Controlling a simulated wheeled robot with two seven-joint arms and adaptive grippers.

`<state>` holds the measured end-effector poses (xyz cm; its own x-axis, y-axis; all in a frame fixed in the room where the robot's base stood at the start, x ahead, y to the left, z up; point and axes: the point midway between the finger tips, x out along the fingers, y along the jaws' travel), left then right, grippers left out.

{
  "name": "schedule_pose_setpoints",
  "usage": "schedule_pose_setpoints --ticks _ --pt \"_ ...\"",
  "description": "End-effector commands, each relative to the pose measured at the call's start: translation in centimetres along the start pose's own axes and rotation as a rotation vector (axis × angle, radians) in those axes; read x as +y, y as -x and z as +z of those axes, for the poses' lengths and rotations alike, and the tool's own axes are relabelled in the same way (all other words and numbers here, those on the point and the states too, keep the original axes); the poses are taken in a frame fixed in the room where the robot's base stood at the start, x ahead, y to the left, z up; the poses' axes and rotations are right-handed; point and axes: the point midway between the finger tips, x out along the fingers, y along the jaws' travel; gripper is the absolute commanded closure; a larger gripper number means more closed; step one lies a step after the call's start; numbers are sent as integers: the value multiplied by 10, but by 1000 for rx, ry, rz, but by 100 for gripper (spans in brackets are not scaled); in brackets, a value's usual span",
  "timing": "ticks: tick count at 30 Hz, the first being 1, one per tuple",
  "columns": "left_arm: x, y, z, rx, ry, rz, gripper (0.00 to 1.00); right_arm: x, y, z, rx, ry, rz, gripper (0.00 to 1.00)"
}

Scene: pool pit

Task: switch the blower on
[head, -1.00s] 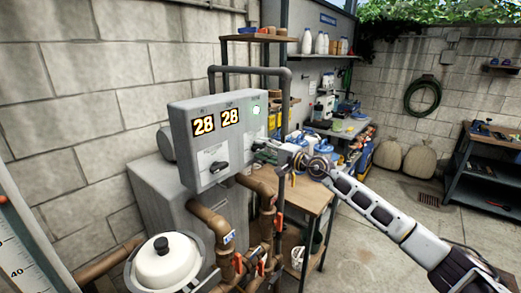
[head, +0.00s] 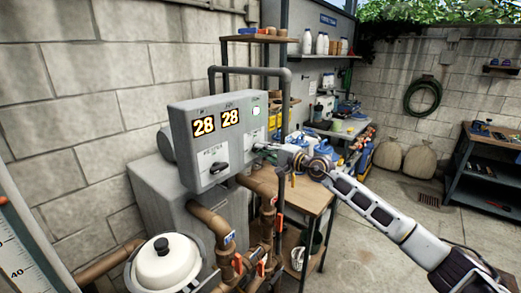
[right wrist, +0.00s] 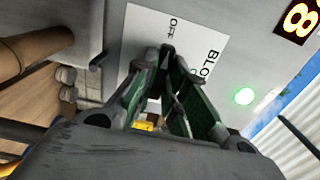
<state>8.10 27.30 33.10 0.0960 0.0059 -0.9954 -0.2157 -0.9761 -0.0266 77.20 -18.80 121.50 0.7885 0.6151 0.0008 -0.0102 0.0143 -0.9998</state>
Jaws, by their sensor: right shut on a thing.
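The grey control box (head: 187,128) is on the left in the head view. The right wrist view shows its white label (right wrist: 140,45), with "OFF" and part of a word starting "BLO". My right gripper (head: 262,147) reaches the box's right part. Its fingers (right wrist: 168,62) are closed together over that label, shut on the blower switch, which they mostly hide. The switch's exact position cannot be told. A round lamp (right wrist: 243,96) beside the label glows green; in the head view the lamp (head: 256,110) looks pale. My left gripper is not in view.
Brown pipes (head: 207,218) and a white-lidded vessel (head: 165,265) stand below. A wooden table (head: 305,195) is under my right arm.

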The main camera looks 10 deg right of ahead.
Motion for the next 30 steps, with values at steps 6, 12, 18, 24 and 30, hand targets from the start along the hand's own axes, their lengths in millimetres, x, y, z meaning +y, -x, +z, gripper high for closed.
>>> schedule_pose_setpoints --ticks 6,12,18,24,30 --pt "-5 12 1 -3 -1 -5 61 0 0 0 0 -112 3 100" --pt "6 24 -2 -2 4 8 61 0 0 0 0 -249 4 100" --pt "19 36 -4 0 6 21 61 0 0 0 0 -384 4 100" --pt "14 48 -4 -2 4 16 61 0 0 0 0 -517 5 100" --pt "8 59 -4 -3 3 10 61 0 0 1 0 -653 4 100"
